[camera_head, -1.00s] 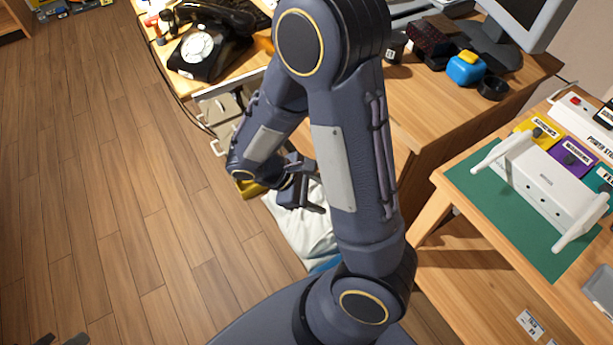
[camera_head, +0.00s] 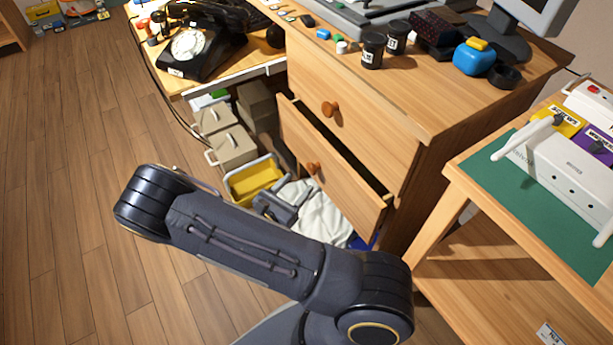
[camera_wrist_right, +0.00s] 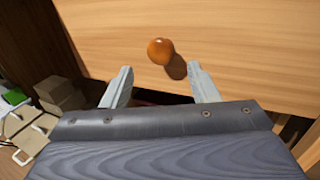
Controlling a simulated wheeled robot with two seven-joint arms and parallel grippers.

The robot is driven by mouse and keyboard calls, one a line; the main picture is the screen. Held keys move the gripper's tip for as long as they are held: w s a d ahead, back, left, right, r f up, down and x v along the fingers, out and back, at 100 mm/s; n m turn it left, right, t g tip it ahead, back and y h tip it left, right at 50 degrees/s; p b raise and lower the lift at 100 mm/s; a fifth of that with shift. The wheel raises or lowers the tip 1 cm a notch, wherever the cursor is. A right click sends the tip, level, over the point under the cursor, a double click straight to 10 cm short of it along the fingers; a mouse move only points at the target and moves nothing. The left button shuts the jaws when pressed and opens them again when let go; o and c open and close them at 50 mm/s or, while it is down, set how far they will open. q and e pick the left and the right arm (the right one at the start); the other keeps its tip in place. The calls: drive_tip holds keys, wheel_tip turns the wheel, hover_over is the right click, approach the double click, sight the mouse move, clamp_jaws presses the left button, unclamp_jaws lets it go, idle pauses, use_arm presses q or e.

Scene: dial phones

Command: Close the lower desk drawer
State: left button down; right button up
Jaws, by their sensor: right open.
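The lower desk drawer (camera_head: 335,185) is pulled partly out, with a dark gap along its top edge. Its round wooden knob (camera_head: 313,168) is on the front. My right gripper (camera_head: 292,203) is low in front of this drawer, partly hidden by my own arm. In the right wrist view, the open gripper (camera_wrist_right: 160,80) faces a wooden front, and the orange-brown knob (camera_wrist_right: 160,50) shows beyond and between the fingertips. Nothing is between the fingers. I cannot tell whether the fingertips touch the wood. My left gripper is not in view.
The upper drawer (camera_head: 350,115) looks shut. A yellow bin (camera_head: 255,182), a white bag (camera_head: 325,222) and beige boxes (camera_head: 232,148) stand near the gripper. A workbench with a green mat (camera_head: 530,205) is at the right. Open wood floor (camera_head: 70,200) lies at the left.

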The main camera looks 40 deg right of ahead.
sight(309, 172)
drive_tip(key=shift+b+x, duration=0.55)
drive_tip(key=shift+x, duration=2.15)
